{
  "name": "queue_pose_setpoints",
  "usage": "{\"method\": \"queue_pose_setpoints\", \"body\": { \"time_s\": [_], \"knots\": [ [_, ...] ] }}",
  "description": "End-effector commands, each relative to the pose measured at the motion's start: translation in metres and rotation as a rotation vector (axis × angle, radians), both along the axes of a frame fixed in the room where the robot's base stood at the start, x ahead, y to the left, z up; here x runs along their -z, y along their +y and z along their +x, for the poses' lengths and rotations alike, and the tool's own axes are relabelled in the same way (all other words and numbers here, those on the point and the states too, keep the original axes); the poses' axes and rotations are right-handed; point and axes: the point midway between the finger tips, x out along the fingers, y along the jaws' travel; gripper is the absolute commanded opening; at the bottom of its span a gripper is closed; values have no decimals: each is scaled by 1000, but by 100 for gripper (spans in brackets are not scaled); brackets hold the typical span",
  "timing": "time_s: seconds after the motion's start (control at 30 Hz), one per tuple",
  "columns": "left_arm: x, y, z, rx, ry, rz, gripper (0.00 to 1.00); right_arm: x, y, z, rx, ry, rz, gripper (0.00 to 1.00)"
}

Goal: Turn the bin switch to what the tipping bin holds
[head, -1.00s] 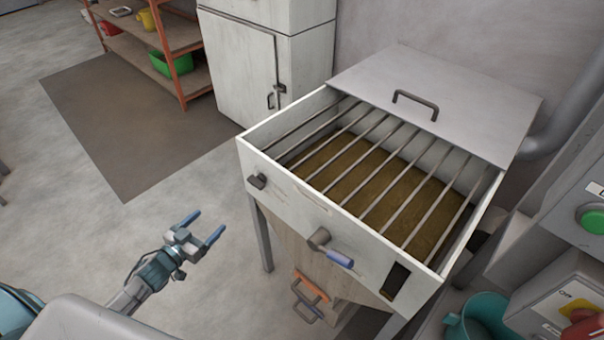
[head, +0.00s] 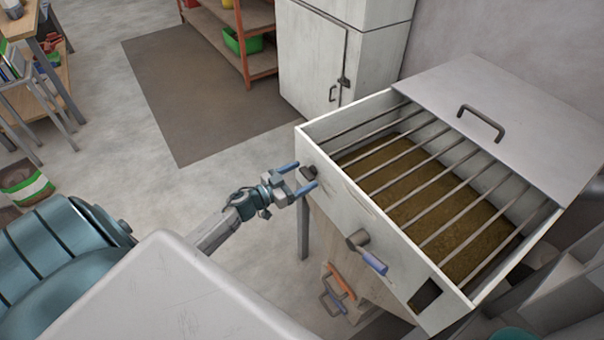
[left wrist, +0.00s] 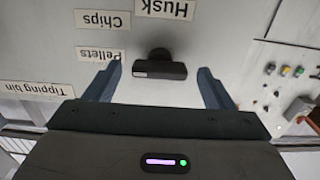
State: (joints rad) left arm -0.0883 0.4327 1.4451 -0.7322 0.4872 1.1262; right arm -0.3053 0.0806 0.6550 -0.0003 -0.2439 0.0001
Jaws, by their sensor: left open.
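The bin switch is a dark bar knob (head: 309,172) on the pale front of the tipping bin (head: 345,195). The knob also shows in the left wrist view (left wrist: 160,69), its white-marked end toward the left, beside the Pellets label (left wrist: 100,54). The Chips label (left wrist: 103,20), Husk label (left wrist: 165,9) and Tipping bin label (left wrist: 38,89) appear upside down. My left gripper (head: 307,174) is open, its fingers on either side of the knob and apart from it. Brown-gold loose material (head: 440,205) lies under the bin's bars; its grain is too fine to tell.
A lever with a blue grip (head: 373,262) sticks out from the bin front, right of the knob. An orange handle (head: 340,281) is lower down. A grey lid (head: 510,120) covers the bin's back. Open floor (head: 215,165) lies left of the bin.

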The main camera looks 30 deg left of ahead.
Motion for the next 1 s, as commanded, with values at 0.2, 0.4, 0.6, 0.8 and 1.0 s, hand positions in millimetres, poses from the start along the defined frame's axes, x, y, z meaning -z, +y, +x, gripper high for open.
{"method": "queue_pose_setpoints", "body": {
  "time_s": [0.2, 0.4, 0.6, 0.8, 1.0],
  "knots": [
    [0, -3, 7, 0, 1, -1, 76, -1, 1, 0, 0, -1, 1, 26],
    [0, -3, 7, 0, 1, -1, 72, -1, 1, 0, 0, -1, 1, 26],
    [0, -3, 7, 0, 0, 0, 33, -1, 1, 0, 1, 1, 1, 26],
    [0, -3, 6, 0, -3, 6, 32, -1, 1, -1, 1, 2, 1, 26],
    [0, -3, 6, 0, -24, 57, 32, -1, 1, -1, 1, 2, 1, 26]
  ]
}}
